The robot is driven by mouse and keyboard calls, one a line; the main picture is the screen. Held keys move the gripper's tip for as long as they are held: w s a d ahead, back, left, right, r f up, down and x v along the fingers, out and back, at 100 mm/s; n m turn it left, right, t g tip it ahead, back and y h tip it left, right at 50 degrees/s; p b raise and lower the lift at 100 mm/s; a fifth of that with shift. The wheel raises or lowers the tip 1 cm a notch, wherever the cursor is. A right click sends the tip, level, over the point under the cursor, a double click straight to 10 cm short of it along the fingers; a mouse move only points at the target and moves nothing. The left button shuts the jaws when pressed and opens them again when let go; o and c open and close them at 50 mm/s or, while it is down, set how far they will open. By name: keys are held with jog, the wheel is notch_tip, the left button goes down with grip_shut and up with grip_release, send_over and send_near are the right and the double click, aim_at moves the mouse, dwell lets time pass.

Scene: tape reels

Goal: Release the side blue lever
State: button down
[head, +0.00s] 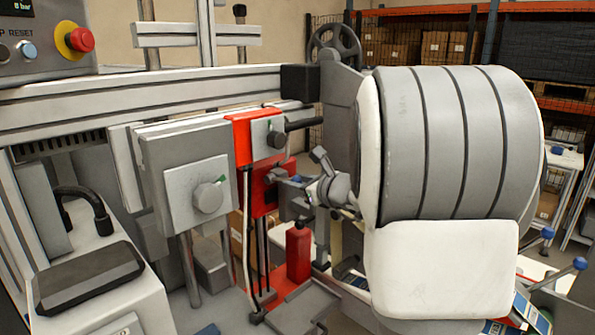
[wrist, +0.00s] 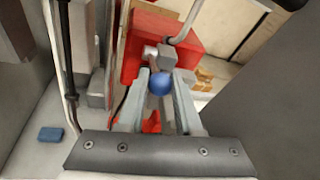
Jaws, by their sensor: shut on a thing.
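The blue knob (wrist: 160,85) of the side lever shows in the wrist view, in front of a red housing (wrist: 150,38). My gripper (wrist: 162,78) has its two grey fingers on either side of this knob and is shut on it. The lever's grey metal joint (wrist: 161,54) shows just beyond the fingertips. In the head view my grey and white arm covers the right half, and the red machine part (head: 262,192) stands left of it. My gripper is small and mostly hidden there, so the grip cannot be made out in that view.
A red bottle (head: 299,250) stands below the red part. A grey box with a knob (head: 195,187) is to the left, near a control panel with a red button (head: 81,40). Other blue-knobbed levers (head: 548,233) are at right. A small blue block (wrist: 50,134) lies at lower left.

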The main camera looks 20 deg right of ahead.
jog(key=shift+w+a+r+g+h+p, duration=0.2)
jog(key=shift+r+g+p, duration=0.6)
jog(key=shift+p, duration=1.6)
jog(key=shift+w+r+g+h+p, duration=0.3)
jog(key=shift+r+g+p, duration=0.5)
jog(key=shift+p, duration=1.55)
jog(key=shift+w+r+n+p, duration=0.2)
jog(key=shift+r+n+p, duration=0.1)
jog(key=shift+p, duration=0.95)
jog(key=shift+w+f+g+p, duration=0.1)
jog(key=shift+g+p, duration=0.3)
jog(key=shift+p, duration=0.2)
jog(key=c, duration=0.6)
grip_release()
jog(key=shift+a, duration=0.1)
jog(key=shift+p+v, duration=1.1)
jog(key=shift+v, duration=7.6)
